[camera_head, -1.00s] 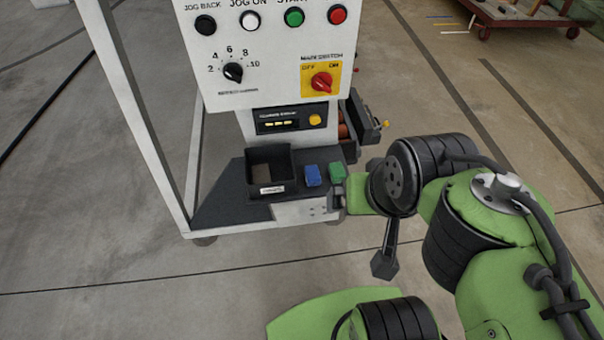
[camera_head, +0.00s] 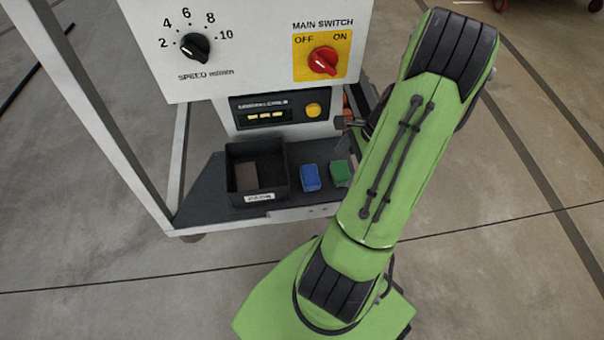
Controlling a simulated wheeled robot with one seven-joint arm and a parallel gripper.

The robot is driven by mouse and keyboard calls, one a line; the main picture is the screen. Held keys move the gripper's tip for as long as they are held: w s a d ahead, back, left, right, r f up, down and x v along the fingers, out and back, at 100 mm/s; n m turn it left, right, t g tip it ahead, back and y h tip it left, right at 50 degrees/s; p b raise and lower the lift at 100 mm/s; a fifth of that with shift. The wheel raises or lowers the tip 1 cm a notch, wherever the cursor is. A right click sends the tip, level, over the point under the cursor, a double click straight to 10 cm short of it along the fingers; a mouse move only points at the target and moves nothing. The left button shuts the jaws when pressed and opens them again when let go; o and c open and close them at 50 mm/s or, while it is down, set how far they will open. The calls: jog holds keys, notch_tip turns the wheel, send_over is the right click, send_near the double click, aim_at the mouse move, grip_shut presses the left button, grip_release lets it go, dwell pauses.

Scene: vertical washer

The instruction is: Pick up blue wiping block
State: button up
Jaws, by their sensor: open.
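The blue wiping block (camera_head: 310,177) stands on the dark shelf of the machine. It is between a black open-topped bin (camera_head: 257,175) on its left and a green block (camera_head: 340,173) on its right. The blue block is apart from the bin and in plain view. My green arm (camera_head: 400,150) rises on the right side of the view, close to the right of the green block. Nothing is seen touching the blue block.
Above the shelf are a small display with a yellow button (camera_head: 313,110) and a white control panel (camera_head: 250,60) with a red main switch (camera_head: 323,60). A white frame post (camera_head: 98,115) stands at the left. Dark machine parts sit right of the display, partly behind my arm.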

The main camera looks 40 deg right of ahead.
aim_at(310, 174)
jog(key=w+a+b, duration=0.1)
jog(key=a, duration=0.1)
jog(key=w+a+f+b, duration=0.1)
jog(key=w+a, duration=0.1)
jog(key=a, duration=0.1)
jog(key=w+a+b, duration=0.1)
jog(key=w+a, duration=0.1)
jog(key=a, duration=0.1)
jog(key=shift+f, duration=0.15)
jog(key=shift+d, duration=0.15)
jog(key=shift+c, duration=0.5)
jog(key=c, duration=1)
jog(key=shift+r+p, duration=0.25)
jog(key=shift+p, duration=0.1)
jog(key=shift+r+p, duration=0.6)
jog(key=shift+p, duration=0.1)
